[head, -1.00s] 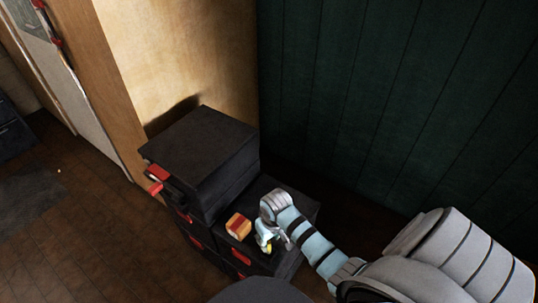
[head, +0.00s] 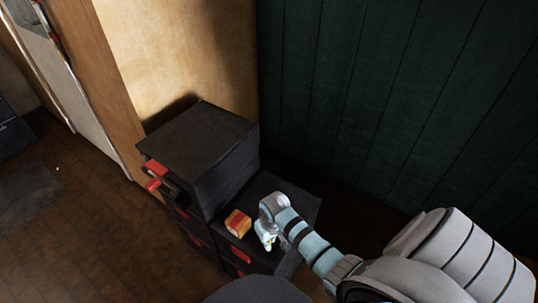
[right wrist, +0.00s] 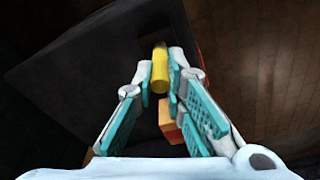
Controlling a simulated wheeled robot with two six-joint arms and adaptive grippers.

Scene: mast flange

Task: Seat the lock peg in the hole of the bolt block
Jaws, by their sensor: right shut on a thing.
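The yellow lock peg (right wrist: 160,70) is between the fingertips of my right gripper (right wrist: 162,72) in the right wrist view, with its far end past them. In the head view my right gripper (head: 267,238) is just right of an orange block with a red band (head: 238,223), which I take for the bolt block. Only a small bit of the peg shows there. The block also shows in the right wrist view (right wrist: 170,118), partly hidden behind the gripper. Its hole cannot be made out. The peg looks apart from the block. My left gripper is out of view.
The block sits on a low dark cabinet (head: 297,202) with red handles. A taller dark cabinet (head: 205,145) stands at its left. A dark green panelled wall (head: 400,90) rises behind. Open wooden floor (head: 100,235) lies to the left.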

